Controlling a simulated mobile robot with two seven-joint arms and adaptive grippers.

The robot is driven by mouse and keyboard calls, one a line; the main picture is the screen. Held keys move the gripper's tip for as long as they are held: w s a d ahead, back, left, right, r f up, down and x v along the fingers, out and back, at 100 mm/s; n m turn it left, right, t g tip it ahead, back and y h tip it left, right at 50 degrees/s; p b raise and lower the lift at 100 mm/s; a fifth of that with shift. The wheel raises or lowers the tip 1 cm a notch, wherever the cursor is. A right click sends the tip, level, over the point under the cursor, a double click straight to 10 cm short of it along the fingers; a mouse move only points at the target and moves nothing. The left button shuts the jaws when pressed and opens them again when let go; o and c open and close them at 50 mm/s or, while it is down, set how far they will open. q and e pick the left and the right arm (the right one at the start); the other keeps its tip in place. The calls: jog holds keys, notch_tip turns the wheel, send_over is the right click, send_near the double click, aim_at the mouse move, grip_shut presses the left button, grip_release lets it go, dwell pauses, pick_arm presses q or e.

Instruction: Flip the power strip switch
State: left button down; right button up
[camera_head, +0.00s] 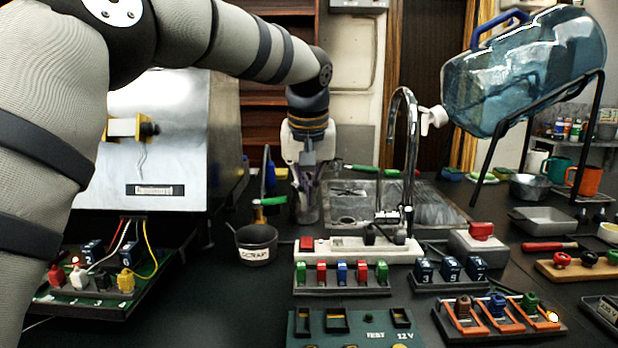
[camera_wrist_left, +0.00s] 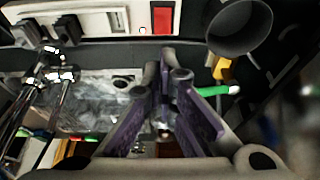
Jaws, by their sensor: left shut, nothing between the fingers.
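The white power strip (camera_head: 362,250) lies on the dark bench, with black plugs toward its right end in the head view. Its red switch (camera_head: 307,244) is at the left end. In the left wrist view the strip (camera_wrist_left: 95,24) runs along the top, with the red switch (camera_wrist_left: 162,17) at its end. My left gripper (camera_head: 308,178) points down above and behind the switch, in front of the sink. In the wrist view its purple-padded fingers (camera_wrist_left: 166,78) are shut and empty, apart from the switch. Whether the switch is on or off I cannot tell. My right gripper is not in view.
A dark labelled cup (camera_head: 257,246) stands left of the strip. A chrome faucet (camera_head: 408,150) rises behind its right end. A rack of coloured blocks (camera_head: 342,276) sits in front. A blue water jug (camera_head: 525,75) leans on a stand at right.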

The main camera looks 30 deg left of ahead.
aim_at(309, 238)
pick_arm(q)
jog(key=x, duration=0.7)
jog(key=shift+s+d+f, duration=0.1)
jog(key=shift+s+d, duration=0.1)
jog(key=shift+s, duration=0.1)
